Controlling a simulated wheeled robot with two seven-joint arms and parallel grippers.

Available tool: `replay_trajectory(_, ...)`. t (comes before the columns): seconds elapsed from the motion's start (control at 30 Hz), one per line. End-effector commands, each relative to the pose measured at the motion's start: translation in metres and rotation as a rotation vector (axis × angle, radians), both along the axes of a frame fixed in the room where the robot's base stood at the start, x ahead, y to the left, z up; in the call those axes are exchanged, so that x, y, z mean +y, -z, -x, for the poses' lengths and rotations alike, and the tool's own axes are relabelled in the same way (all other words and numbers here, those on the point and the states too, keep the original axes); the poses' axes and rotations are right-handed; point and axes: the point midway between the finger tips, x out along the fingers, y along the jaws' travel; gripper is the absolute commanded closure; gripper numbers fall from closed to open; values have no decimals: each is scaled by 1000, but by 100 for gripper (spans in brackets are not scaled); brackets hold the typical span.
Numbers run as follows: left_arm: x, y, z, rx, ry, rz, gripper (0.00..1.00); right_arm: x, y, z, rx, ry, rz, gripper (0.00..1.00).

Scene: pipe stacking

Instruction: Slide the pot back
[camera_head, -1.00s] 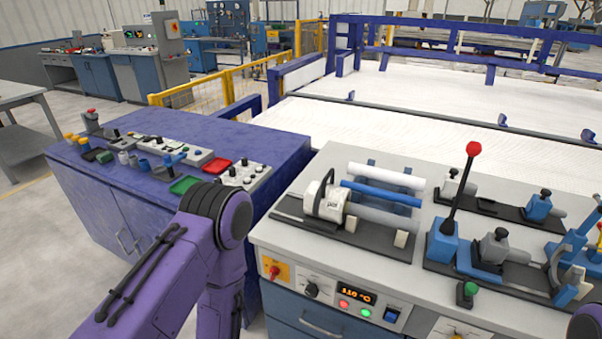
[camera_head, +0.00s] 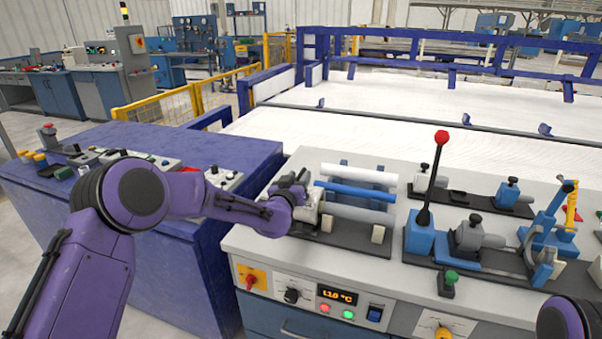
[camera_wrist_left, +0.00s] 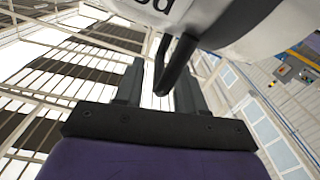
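The pot (camera_head: 309,212) is a short white cylinder on a black base plate (camera_head: 355,240) at the left of the light grey bench top. My left gripper (camera_head: 293,187) is at the pot and partly covers it. In the left wrist view the two dark fingers (camera_wrist_left: 159,82) stand apart. The pot's black handle (camera_wrist_left: 176,66) reaches down toward the gap between them, and the white pot body (camera_wrist_left: 225,22) fills the upper part. I cannot tell whether the fingers touch the handle. My right gripper is out of view; only a purple part of that arm shows at the lower right.
White, blue and grey pipes (camera_head: 357,189) lie on supports right of the pot. A lever with a red knob (camera_head: 441,138) and blue clamps (camera_head: 547,240) stand further right. The front panel has a lit display (camera_head: 338,296). A purple cabinet (camera_head: 215,150) stands left.

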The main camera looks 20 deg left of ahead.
Motion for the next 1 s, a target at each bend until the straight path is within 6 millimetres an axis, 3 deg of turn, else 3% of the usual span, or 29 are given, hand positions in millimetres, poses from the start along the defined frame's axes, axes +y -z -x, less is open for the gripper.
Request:
replay_trajectory(0.2,-1,0,-19,1,-1,1,61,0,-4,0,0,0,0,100)
replay_trajectory(0.43,-1,1,-20,1,0,1,61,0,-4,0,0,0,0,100)
replay_trajectory(0.47,-1,1,-20,1,-1,1,64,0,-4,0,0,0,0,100)
replay_trajectory(0.57,-1,1,-20,1,0,1,97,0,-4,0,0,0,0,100)
replay_trajectory(0.77,-1,1,-20,1,1,2,100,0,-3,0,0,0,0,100)
replay_trajectory(0.87,12,3,-21,-1,-1,0,100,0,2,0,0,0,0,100)
replay_trajectory(1.0,52,4,-22,-4,-11,1,100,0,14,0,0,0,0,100)
